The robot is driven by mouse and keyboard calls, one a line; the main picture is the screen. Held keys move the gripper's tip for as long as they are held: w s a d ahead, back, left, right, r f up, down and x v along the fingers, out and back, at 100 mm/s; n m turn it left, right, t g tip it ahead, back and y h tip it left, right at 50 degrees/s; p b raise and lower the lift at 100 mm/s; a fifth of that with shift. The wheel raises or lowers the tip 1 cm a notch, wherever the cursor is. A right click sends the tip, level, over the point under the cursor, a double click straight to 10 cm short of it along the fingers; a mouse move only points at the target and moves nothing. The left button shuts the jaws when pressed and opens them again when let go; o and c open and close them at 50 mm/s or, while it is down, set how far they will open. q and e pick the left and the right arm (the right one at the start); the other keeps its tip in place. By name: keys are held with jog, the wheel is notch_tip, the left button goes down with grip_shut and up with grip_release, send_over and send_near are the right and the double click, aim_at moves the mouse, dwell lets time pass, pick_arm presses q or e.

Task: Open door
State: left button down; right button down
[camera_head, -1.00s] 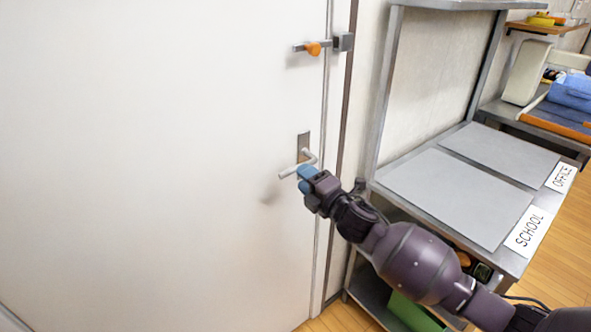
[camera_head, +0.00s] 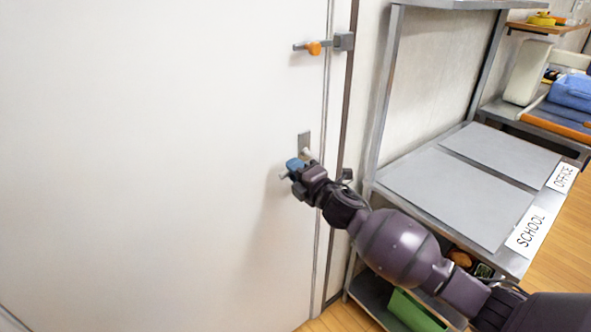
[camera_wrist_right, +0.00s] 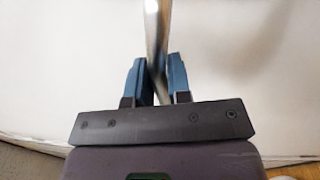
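The white door (camera_head: 150,160) fills the left of the head view and looks closed against its frame. Its silver lever handle (camera_head: 306,153) is mostly hidden behind my right gripper (camera_head: 291,169). In the right wrist view, the handle (camera_wrist_right: 153,30) runs down between the two blue fingers of my right gripper (camera_wrist_right: 157,75), which sit close on both sides of it. The gripper appears shut on the handle. A latch with an orange knob (camera_head: 313,48) is higher on the door, beside a grey block on the frame. My left gripper is out of view.
A metal shelf rack (camera_head: 385,110) stands right of the door frame. It bears grey mats (camera_head: 455,195) and labels reading SCHOOL (camera_head: 531,231) and OFFICE (camera_head: 562,177). A green item (camera_head: 415,310) is on its lower shelf. My right arm passes in front of the rack.

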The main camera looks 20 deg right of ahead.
aim_at(284, 169)
jog(key=shift+f, duration=0.1)
dwell(0.3)
jog(key=n, duration=0.1)
jog(key=f+n, duration=0.1)
jog(key=shift+d+f+n+b, duration=0.1)
jog(key=shift+f+n+b, duration=0.2)
jog(key=shift+n, duration=0.1)
jog(key=n, duration=0.1)
jog(key=f+n, duration=0.1)
jog(key=n, duration=0.1)
jog(key=shift+w+d+f+y+b, duration=0.2)
jog(key=shift+d+f+y+b, duration=0.1)
jog(key=shift+b, duration=0.05)
jog(key=shift+w+d+f+n, duration=0.1)
jog(key=shift+d+f+n, duration=0.1)
jog(key=shift+n, duration=0.35)
jog(key=shift+d+f+n, duration=0.1)
jog(key=shift+f+n, duration=0.1)
jog(key=shift+n, duration=0.35)
